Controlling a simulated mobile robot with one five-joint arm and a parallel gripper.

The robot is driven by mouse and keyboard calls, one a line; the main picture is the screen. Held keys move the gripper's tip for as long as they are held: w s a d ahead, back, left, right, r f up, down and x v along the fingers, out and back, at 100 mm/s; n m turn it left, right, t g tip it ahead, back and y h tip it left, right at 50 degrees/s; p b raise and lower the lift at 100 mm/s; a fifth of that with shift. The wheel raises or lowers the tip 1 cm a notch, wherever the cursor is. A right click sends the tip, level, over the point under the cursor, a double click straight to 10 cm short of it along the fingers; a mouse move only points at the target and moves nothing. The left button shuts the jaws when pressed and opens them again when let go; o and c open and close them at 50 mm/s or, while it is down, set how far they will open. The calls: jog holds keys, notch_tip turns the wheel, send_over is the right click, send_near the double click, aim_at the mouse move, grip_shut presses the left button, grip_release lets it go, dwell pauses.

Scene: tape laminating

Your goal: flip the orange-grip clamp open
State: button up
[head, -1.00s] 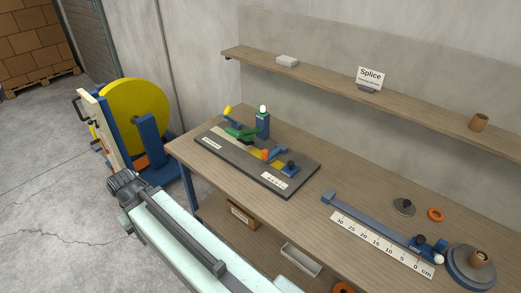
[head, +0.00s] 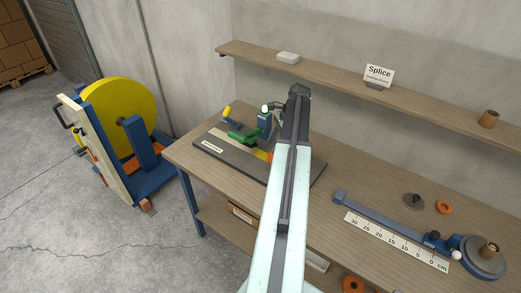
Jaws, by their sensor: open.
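The splice board (head: 228,160) is a dark plate on the wooden bench. The orange grip of the orange-grip clamp (head: 262,155) shows on it, just left of my arm. The rest of that clamp is hidden behind my arm, so its position cannot be told. Another clamp with a yellow grip (head: 227,111) stands at the board's back left. A green part (head: 242,137) lies between them. My gripper (head: 299,90) is open and raised at the far end of my arm, in front of the wall and apart from the clamp.
A blue post with a white top (head: 265,117) stands behind the board, close left of my arm. A shelf (head: 335,77) runs above the bench. A ruler (head: 395,241) and reel (head: 484,262) are at right. A yellow reel (head: 122,118) stands left.

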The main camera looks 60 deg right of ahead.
jog(key=shift+m, duration=0.5)
jog(key=f+b, duration=0.4)
jog(key=b, duration=0.1)
jog(key=f+b, duration=0.2)
jog(key=f, duration=0.1)
jog(key=shift+w+a+f, duration=0.1)
jog(key=shift+w, duration=0.25)
grip_shut()
dwell(0.7)
